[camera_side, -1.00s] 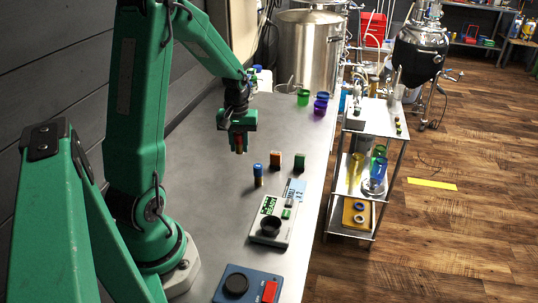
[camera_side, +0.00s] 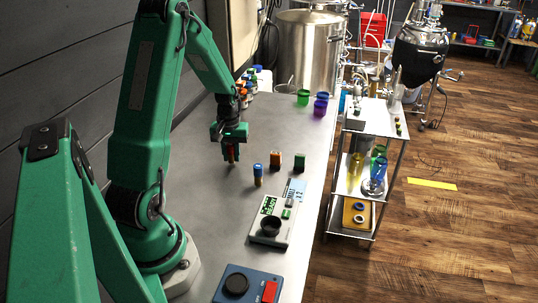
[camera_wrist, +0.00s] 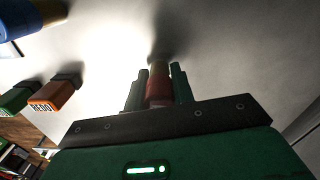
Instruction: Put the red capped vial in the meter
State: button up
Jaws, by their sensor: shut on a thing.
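My gripper (camera_side: 230,147) is shut on the red capped vial (camera_side: 231,155), which has an amber body. The vial points downward over the left part of the bench; I cannot tell whether its bottom touches the surface. In the wrist view, the red cap (camera_wrist: 158,92) is between the two green fingers (camera_wrist: 157,80), with the amber body beyond. The meter (camera_side: 284,232) is a pale box with a green display and a dark round well (camera_side: 271,225). It stands nearer the camera, to the right of my gripper.
A blue device (camera_side: 237,284) is at the front. Green and purple cups (camera_side: 320,103) stand farther back.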

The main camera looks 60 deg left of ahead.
aim_at(231, 144)
jog(key=shift+f, duration=0.3)
jog(key=shift+f, duration=0.15)
jog(key=o, duration=1)
jog(key=shift+r, duration=0.2)
notch_tip(231, 144, up, 12)
dwell(0.6)
